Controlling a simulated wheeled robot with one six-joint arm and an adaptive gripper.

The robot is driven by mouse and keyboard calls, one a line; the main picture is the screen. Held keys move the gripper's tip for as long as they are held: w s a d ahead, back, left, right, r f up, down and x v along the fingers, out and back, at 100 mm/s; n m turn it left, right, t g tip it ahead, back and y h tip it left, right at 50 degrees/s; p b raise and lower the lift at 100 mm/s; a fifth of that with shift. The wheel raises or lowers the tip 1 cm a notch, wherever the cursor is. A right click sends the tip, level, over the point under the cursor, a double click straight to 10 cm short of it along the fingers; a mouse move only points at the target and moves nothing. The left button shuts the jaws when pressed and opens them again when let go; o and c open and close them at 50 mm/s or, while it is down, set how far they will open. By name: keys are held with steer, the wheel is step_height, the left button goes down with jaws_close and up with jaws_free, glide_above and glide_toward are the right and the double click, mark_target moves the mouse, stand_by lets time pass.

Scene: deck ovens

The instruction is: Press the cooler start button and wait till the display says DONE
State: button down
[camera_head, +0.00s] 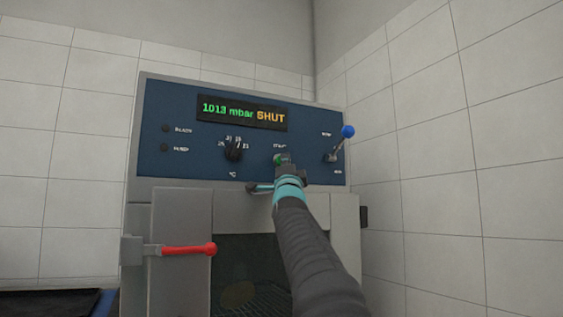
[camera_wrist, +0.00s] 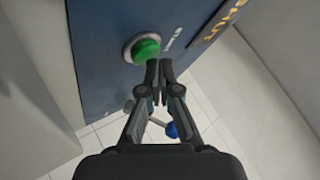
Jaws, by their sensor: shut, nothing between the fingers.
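The cooler's blue panel (camera_head: 185,130) carries a display (camera_head: 241,112) reading "1013 mbar SHUT". The green start button (camera_head: 278,160) is under the display, right of a black dial (camera_head: 233,149). It also shows in the wrist view (camera_wrist: 145,48) as a green dome in a pale ring. My gripper (camera_head: 288,160) is at the button in the head view, partly covering it. In the wrist view my gripper (camera_wrist: 159,65) is shut and empty, its fingertips just beside the lower right edge of the button. I cannot tell whether they touch it.
A lever with a blue knob (camera_head: 348,131) stands right of the button; the knob also shows in the wrist view (camera_wrist: 171,130). A red door handle (camera_head: 188,249) sticks out at lower left. Tiled walls (camera_head: 430,150) close in behind and to the right.

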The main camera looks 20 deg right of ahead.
steer(key=shift+w, duration=0.45)
stand_by(0.4)
steer(key=shift+s+f, duration=0.1)
steer(key=shift+s, duration=0.05)
steer(key=shift+s+f+b, duration=0.1)
steer(key=shift+s+b, duration=0.25)
steer(key=shift+b, duration=0.25)
steer(key=shift+s, duration=0.4)
steer(key=s+b, duration=0.4)
steer(key=s, duration=0.1)
